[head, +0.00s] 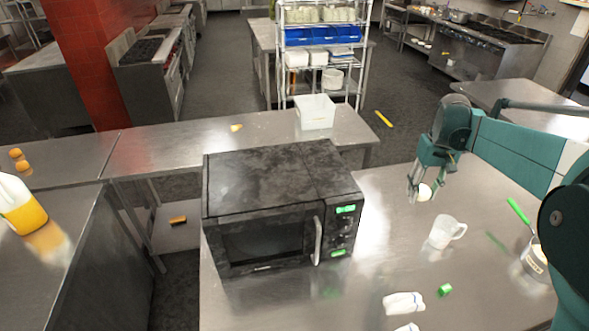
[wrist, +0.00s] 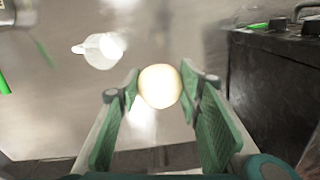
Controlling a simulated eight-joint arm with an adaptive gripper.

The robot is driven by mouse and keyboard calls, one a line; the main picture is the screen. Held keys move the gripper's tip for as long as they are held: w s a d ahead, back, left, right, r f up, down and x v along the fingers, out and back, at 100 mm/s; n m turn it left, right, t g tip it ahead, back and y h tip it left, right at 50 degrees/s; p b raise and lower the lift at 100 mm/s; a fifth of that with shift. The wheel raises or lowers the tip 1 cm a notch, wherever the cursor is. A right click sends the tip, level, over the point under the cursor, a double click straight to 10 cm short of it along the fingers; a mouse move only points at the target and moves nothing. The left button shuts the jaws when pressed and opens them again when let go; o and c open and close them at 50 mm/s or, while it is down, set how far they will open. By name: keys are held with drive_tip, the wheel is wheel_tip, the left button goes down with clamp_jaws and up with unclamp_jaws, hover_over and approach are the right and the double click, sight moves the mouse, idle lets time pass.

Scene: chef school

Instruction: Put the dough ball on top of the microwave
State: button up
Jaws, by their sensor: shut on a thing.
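The dough ball (wrist: 160,86) is pale and round. It sits between the green pads of my gripper (wrist: 163,92) in the wrist view. In the head view my gripper (head: 419,192) is shut on the dough ball (head: 424,192), held above the steel table to the right of the microwave. The microwave (head: 280,190) is black and stands on the table with a flat, bare, scuffed top. Its door is closed and faces the head camera. In the wrist view the microwave (wrist: 270,90) shows at the right edge, beside my gripper.
A white bin (head: 315,112) stands on the counter behind the microwave.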

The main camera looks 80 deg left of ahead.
drive_tip(key=s+a+r+p, duration=0.1)
drive_tip(key=s+a+r, duration=0.4)
drive_tip(key=s, duration=0.4)
drive_tip(key=s+a+r+p, duration=0.1)
drive_tip(key=s+a+r, duration=0.5)
drive_tip(key=s, duration=0.4)
drive_tip(key=s+a+r+p, duration=0.1)
drive_tip(key=s+a+r, duration=0.4)
drive_tip(key=s+a, duration=0.3)
drive_tip(key=shift+s+r, duration=0.35)
drive_tip(key=shift+s, duration=0.9)
drive_tip(key=shift+f, duration=0.1)
hover_over(321, 162)
drive_tip(key=shift+f+p, duration=0.4)
drive_tip(key=shift+f, duration=2.65)
drive_tip(key=shift+f, duration=1.85)
drive_tip(key=shift+f, duration=0.2)
